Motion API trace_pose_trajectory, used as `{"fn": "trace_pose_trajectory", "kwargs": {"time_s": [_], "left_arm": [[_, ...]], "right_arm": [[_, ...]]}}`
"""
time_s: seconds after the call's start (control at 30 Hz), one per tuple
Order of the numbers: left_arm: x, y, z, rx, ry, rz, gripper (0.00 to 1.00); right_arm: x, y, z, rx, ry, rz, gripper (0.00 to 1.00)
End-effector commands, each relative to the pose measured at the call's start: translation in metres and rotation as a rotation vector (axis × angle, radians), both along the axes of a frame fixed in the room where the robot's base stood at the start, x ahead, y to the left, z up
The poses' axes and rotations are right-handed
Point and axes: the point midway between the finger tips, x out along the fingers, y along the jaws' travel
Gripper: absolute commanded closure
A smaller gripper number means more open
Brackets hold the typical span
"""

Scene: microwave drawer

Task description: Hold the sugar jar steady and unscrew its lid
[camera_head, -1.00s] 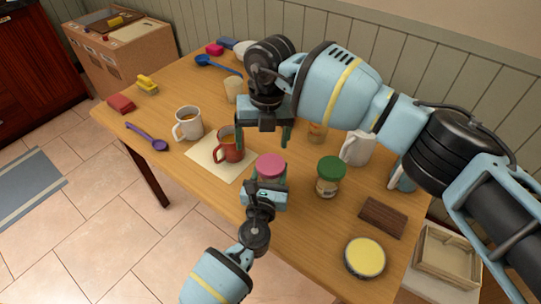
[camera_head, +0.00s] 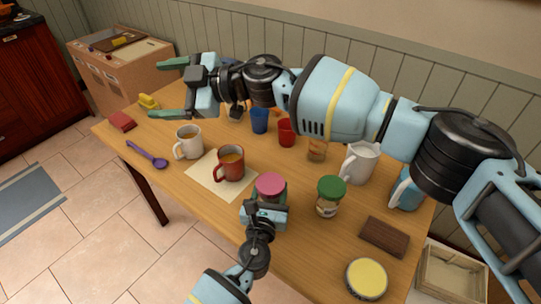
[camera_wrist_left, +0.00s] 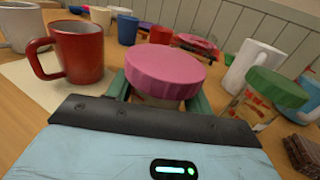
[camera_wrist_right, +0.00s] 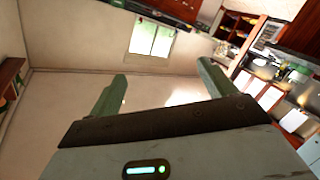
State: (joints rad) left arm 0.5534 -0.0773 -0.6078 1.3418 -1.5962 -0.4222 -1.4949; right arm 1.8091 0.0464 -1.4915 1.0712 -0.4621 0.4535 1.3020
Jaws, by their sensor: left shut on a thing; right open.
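A jar with a pink lid (camera_head: 271,187) stands upright near the table's front edge, just right of the red mug. My left gripper (camera_head: 265,208) is shut on this jar's body from the front. In the left wrist view the pink lid (camera_wrist_left: 165,70) sits on the jar, above the green fingers on both sides; most of the body is hidden. My right gripper (camera_head: 172,88) is open and empty, raised over the far left of the table and pointing left, away from the jar. Its wrist view shows spread fingers (camera_wrist_right: 160,95) with only the room beyond.
A green-lidded jar (camera_head: 328,196) stands close right of the held jar. A red mug (camera_head: 230,163) on a paper sheet (camera_head: 203,174) is close left. A white pitcher (camera_head: 360,163), brown block (camera_head: 384,237) and yellow-topped tin (camera_head: 367,279) are to the right. My right arm spans above the table's back.

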Motion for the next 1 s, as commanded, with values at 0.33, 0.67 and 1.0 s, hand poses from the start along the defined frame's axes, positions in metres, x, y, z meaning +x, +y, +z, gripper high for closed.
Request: {"fn": "trace_pose_trajectory", "kwargs": {"time_s": [0.33,0.67,1.0], "left_arm": [[0.0,0.0,-0.001,0.001,0.001,0.0,1.0],[0.0,0.0,-0.001,0.001,0.001,0.0,1.0],[0.0,0.0,-0.001,0.001,0.001,0.0,1.0]], "right_arm": [[0.07,-0.021,0.019,0.265,0.5,-0.426,0.17],[0.119,-0.068,-0.021,0.419,0.999,-0.872,0.17],[0.112,-0.125,-0.095,0.453,1.48,-1.388,0.17]]}}
